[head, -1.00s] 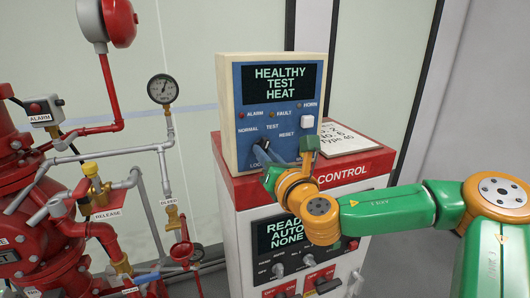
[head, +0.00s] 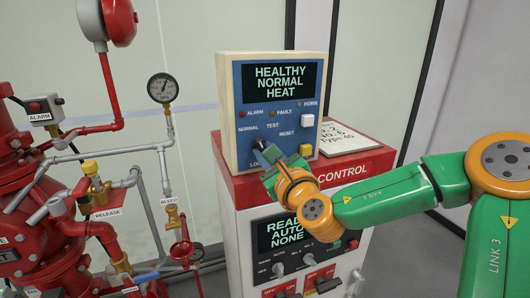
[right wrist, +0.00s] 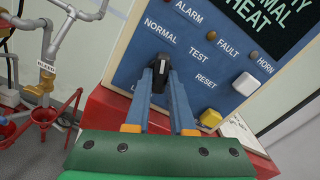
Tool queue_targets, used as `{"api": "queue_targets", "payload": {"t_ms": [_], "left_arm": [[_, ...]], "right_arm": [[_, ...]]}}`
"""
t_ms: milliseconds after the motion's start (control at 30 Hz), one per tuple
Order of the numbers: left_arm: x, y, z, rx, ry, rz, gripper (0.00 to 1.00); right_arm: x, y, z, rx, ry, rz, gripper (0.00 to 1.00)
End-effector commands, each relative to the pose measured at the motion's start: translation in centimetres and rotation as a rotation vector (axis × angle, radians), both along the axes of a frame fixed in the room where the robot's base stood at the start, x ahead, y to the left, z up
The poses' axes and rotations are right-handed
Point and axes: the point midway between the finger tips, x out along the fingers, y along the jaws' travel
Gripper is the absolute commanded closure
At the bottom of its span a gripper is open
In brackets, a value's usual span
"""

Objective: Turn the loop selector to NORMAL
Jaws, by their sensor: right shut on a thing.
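The cream panel with a blue face (head: 242,100) stands on the red-topped control cabinet. Its display (head: 280,78) reads HEALTHY NORMAL HEAT. The loop selector, a dark knob (right wrist: 161,68), sits on the lower left of the face among the labels NORMAL, TEST and RESET. In the right wrist view it points up toward NORMAL. My right gripper (head: 267,154) is shut on this knob, with its two blue fingers (right wrist: 161,84) on either side of it. In the head view the gripper hides most of the knob. My left gripper is not in view.
A yellow button (head: 305,150) under RESET and a white button (head: 308,120) under HORN lie close right of my gripper. The lower panel (head: 292,236) has more knobs and switches. Red valve piping with a gauge (head: 162,88) stands at the left.

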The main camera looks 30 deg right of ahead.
Motion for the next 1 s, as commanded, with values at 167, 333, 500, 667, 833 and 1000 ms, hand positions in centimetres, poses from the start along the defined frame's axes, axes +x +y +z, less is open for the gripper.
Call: {"api": "queue_targets", "payload": {"t_ms": [167, 333, 500, 667, 833, 1000], "left_arm": [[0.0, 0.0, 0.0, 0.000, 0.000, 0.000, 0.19], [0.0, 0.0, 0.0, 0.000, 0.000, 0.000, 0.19], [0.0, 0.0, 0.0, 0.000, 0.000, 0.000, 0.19], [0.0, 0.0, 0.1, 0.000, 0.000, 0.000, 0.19], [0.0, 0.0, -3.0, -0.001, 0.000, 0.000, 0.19], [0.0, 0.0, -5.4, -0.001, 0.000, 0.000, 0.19]], "right_arm": [[0.0, 0.0, 0.0, 0.001, 0.000, 0.001, 0.43], [0.0, 0.0, 0.0, 0.002, 0.000, 0.001, 0.43], [-0.5, 0.2, 0.1, 0.004, -0.001, 0.001, 0.43], [-2.7, 0.7, 0.1, 0.005, -0.002, 0.003, 0.43], [-3.4, 0.9, -0.7, -0.008, 0.001, -0.001, 0.43], [-4.1, 1.0, -0.7, -0.011, 0.005, -0.004, 0.43]]}}
